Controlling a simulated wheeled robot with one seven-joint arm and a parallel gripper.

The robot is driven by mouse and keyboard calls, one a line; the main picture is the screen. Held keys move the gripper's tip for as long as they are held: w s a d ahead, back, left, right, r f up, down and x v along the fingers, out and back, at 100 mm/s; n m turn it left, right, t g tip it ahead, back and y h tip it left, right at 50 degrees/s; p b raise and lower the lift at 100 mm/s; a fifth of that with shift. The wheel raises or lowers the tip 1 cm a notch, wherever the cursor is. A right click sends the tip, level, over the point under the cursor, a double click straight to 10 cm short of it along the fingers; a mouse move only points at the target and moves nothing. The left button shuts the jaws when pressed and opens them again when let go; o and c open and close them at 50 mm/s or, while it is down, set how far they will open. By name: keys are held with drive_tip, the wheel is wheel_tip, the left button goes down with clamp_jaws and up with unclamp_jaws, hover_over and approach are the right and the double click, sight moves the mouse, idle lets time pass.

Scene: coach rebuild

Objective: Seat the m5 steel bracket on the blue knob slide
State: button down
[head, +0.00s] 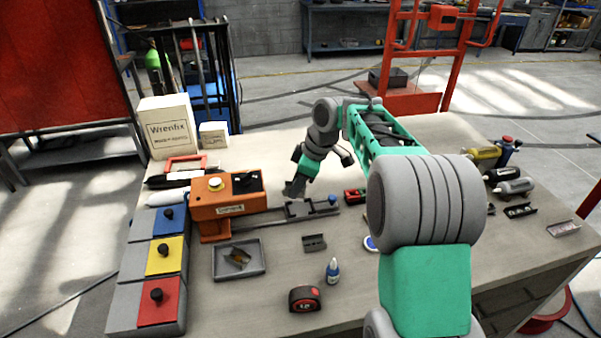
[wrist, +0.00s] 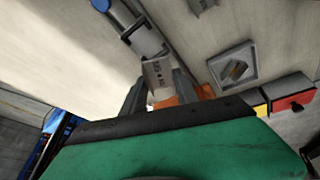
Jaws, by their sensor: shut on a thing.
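My gripper (head: 294,188) is over the rail beside the orange press (head: 226,204). In the wrist view its two fingers (wrist: 158,92) are shut on a pale steel bracket (wrist: 158,72) with dark lettering, too small to read for sure. The slide (head: 300,208) is a dark carriage on a rail, with a blue knob (head: 332,200) at its right end. In the wrist view the blue knob (wrist: 103,5) is at the upper left, and the slide's grey body (wrist: 148,38) is just beyond the bracket. I cannot tell whether the bracket touches the slide. The head view hardly shows the bracket.
A grey tray (head: 218,270) holding a small brassy part is in front of the press. Blue, yellow and red knobbed boxes (head: 157,295) line the left.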

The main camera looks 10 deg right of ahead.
drive_tip(key=w+d+f+n+g, duration=0.1)
drive_tip(key=w+d+f+n, duration=0.1)
drive_tip(key=n, duration=0.3)
drive_tip(key=b, duration=0.4)
hover_over(298, 209)
drive_tip(key=d, duration=0.1)
drive_tip(key=shift+y, duration=0.3)
wheel_tip(298, 209, down, 5)
drive_tip(key=shift+s+r, duration=0.15)
drive_tip(key=shift+r, duration=0.05)
drive_tip(key=shift+d+f+b, duration=0.15)
drive_tip(key=shift+f+b, duration=0.5)
drive_tip(key=shift+f, duration=0.35)
idle(1.3)
drive_tip(key=shift+c, duration=2.2)
unclamp_jaws()
wheel_tip(298, 209, up, 6)
drive_tip(key=p, duration=0.5)
drive_tip(key=shift+r+p, duration=0.1)
drive_tip(key=shift+p, duration=0.2)
